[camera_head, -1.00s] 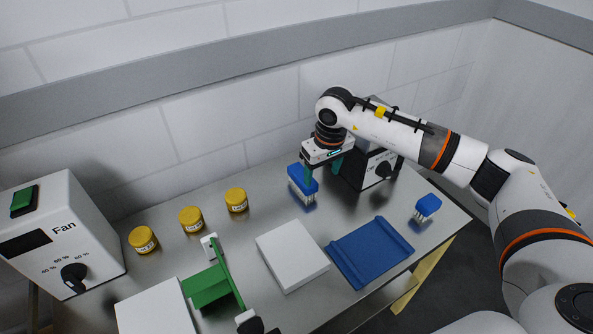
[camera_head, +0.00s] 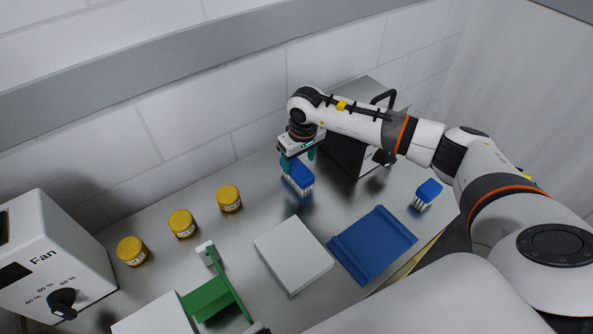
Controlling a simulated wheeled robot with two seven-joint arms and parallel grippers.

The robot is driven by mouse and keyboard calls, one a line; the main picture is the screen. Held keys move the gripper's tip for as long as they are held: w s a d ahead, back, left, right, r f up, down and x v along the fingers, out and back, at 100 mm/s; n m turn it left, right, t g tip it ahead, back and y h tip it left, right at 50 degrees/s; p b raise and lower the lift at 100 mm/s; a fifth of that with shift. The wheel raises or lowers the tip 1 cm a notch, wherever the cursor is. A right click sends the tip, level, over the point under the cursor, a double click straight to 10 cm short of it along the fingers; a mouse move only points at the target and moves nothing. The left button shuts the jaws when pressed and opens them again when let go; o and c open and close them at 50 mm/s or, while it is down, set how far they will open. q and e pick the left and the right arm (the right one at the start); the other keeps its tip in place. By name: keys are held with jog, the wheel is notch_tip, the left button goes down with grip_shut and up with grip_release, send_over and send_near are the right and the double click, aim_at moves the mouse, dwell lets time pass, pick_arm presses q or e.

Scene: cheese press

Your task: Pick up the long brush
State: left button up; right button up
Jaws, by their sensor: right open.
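The long brush (camera_head: 300,178) has a blue body with pale bristles facing down. It is at the back of the metal table, in front of the wall. My right gripper (camera_head: 298,160) is open over it, with teal fingers spread apart at the brush's far end. One finger is beside the left of the blue body and the other beyond it. I cannot tell whether the fingers touch it. A smaller blue brush (camera_head: 428,191) stands at the table's right. My left gripper is out of view.
A dark box-like machine (camera_head: 354,148) stands just right of the long brush. A blue tray (camera_head: 372,245), a white block (camera_head: 293,254), a green part (camera_head: 212,298), yellow-lidded jars (camera_head: 181,223) and a white fan box (camera_head: 50,262) occupy the table.

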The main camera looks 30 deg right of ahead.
aim_at(297, 166)
jog(key=f, duration=0.4)
jog(key=shift+w+a+f+p, duration=0.2)
jog(key=shift+w+f+p, duration=0.05)
jog(key=shift+f+p, duration=0.15)
jog(key=shift+r, duration=0.1)
jog(key=c, duration=1.1)
notch_tip(297, 166, up, 10)
jog(key=shift+r+b, duration=0.1)
jog(key=shift+b, duration=0.5)
